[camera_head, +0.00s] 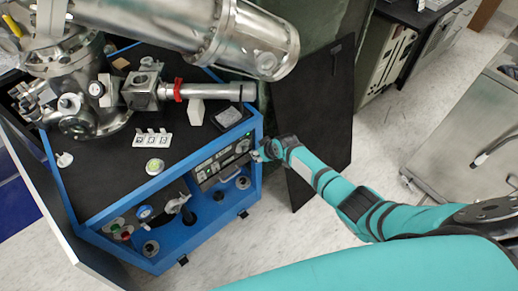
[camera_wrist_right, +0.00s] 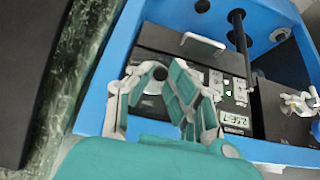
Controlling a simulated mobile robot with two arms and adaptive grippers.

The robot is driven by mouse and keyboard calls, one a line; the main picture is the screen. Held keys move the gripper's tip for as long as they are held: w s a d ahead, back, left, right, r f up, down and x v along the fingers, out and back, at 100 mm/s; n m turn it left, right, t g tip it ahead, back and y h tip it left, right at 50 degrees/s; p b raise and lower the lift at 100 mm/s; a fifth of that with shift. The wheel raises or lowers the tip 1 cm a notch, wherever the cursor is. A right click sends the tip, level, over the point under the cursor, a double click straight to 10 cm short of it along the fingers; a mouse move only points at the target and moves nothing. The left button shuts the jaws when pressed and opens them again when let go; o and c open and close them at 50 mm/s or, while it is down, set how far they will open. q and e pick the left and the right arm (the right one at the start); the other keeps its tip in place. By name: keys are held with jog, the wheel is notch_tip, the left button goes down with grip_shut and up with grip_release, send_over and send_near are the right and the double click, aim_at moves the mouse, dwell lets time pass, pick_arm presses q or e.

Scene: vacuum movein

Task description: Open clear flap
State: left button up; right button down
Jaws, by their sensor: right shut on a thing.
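A control panel (camera_head: 222,159) with dials and white markings sits in the front of the blue cabinet in the head view. It also shows in the right wrist view (camera_wrist_right: 233,102), behind my fingers. The clear flap is hard to make out, since it is see-through and its outline does not show. My right gripper (camera_head: 262,153) is at the panel's right end, by the cabinet's blue corner. In the wrist view my right gripper (camera_wrist_right: 160,72) has its fingertips close together at the panel's left part, shut on what seems to be the flap's edge. My left gripper is not in view.
The blue cabinet (camera_head: 212,219) has a black top with metal vacuum parts (camera_head: 146,93) and a small white tag piece (camera_head: 152,139). Gauges and valves (camera_head: 146,214) sit at its lower front. A dark board (camera_head: 318,120) stands to the right. The floor (camera_head: 375,155) beyond is clear.

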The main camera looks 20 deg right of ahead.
aim_at(253, 139)
jog(key=shift+w+a+r+g+h+p, duration=0.15)
jog(key=shift+w+r+g, duration=0.1)
jog(key=shift+r+g, duration=0.3)
jog(key=shift+w+a+r+g+h+p, duration=0.1)
jog(key=shift+w+r+g+h+p, duration=0.1)
jog(key=shift+r+g, duration=0.3)
jog(key=shift+w+r+g, duration=0.15)
jog(key=shift+r+g, duration=0.1)
jog(key=shift+r, duration=0.1)
jog(key=shift+w+r+g+h+b, duration=0.15)
jog(key=shift+r+g+h+b, duration=0.1)
jog(key=shift+g+b, duration=0.2)
jog(key=g+b, duration=0.1)
jog(key=b, duration=0.1)
jog(key=w+r+g+h+b, duration=0.1)
jog(key=b, duration=0.2)
jog(key=shift+a+r+g, duration=0.2)
jog(key=shift+a+g, duration=0.05)
jog(key=shift+w+a+r+g+b, duration=0.15)
jog(key=shift+r+g+b, duration=0.3)
jog(key=shift+b, duration=0.35)
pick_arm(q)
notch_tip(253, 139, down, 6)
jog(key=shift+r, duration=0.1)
